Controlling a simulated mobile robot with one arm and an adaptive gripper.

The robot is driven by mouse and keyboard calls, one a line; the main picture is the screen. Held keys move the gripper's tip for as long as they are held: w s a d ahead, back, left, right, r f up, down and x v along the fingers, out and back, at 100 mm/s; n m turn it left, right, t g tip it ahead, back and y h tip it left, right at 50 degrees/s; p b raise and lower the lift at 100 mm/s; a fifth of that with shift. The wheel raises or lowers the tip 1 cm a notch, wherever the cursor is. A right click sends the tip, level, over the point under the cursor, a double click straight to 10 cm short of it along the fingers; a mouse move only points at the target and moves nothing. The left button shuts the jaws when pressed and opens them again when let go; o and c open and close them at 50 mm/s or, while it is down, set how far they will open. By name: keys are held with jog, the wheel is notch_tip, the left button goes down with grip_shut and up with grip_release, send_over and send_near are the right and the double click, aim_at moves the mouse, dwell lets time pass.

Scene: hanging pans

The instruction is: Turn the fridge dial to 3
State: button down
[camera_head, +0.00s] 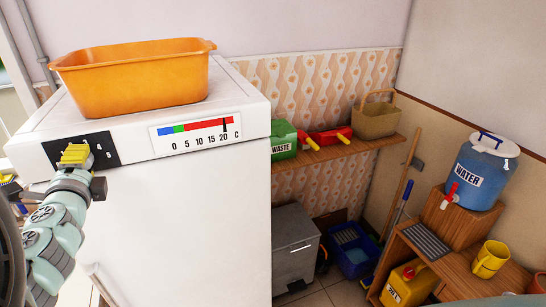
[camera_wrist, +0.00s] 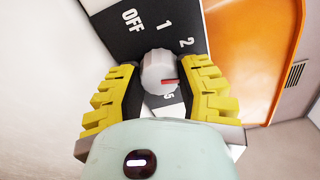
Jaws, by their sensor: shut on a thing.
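The fridge dial (camera_wrist: 157,70) is a pale round knob on a black panel (camera_wrist: 135,33) in the wrist view. Its red pointer mark faces right in that view. OFF, 1, 2 and a partly covered 5 show around it; the yellow fingers hide other numbers. My gripper (camera_wrist: 158,82) has one yellow finger on each side of the knob and is shut on it. In the head view my gripper (camera_head: 75,153) is at the panel (camera_head: 105,145) on the white fridge (camera_head: 190,220) and hides the dial. The temperature scale (camera_head: 195,134) has its black marker near 20.
An orange tub (camera_head: 135,80) stands on top of the fridge.

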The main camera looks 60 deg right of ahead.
jog(key=shift+s+d+m, duration=0.15)
jog(key=shift+d+m, duration=0.05)
jog(key=shift+m, duration=0.4)
jog(key=c, duration=0.5)
grip_release()
jog(key=shift+a, duration=0.1)
jog(key=shift+a, duration=0.1)
jog(key=shift+v, duration=3.6)
